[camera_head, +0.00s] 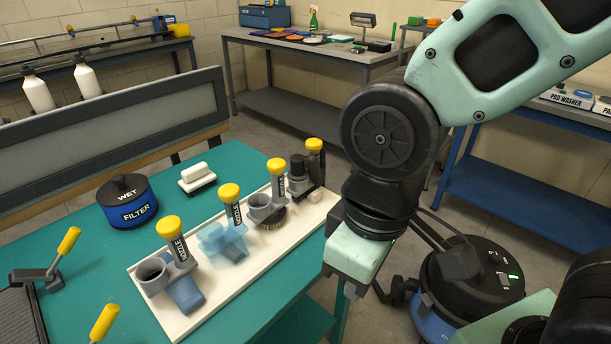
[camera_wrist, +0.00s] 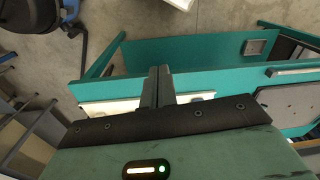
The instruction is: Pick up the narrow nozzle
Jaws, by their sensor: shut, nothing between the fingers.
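Several nozzle heads with yellow-knobbed upright handles stand in a row on a white tray (camera_head: 222,307) on the teal table. The nearest is a grey nozzle (camera_head: 182,290) with a round socket and a label that seems to read NOZZLE. Behind it are a pale blue translucent nozzle (camera_head: 222,240), a grey nozzle with a brush (camera_head: 267,212) and a dark nozzle (camera_head: 299,180). I cannot tell which one is the narrow nozzle. My gripper (camera_wrist: 159,72) is shut and empty in the wrist view.
A blue and black filter canister (camera_head: 127,202) and a white-topped brush (camera_head: 197,177) stand on the teal table (camera_head: 85,263) left of the tray. A black and blue vacuum (camera_head: 475,285) stands on the floor at right. A grey panel (camera_head: 120,125) edges the table's back.

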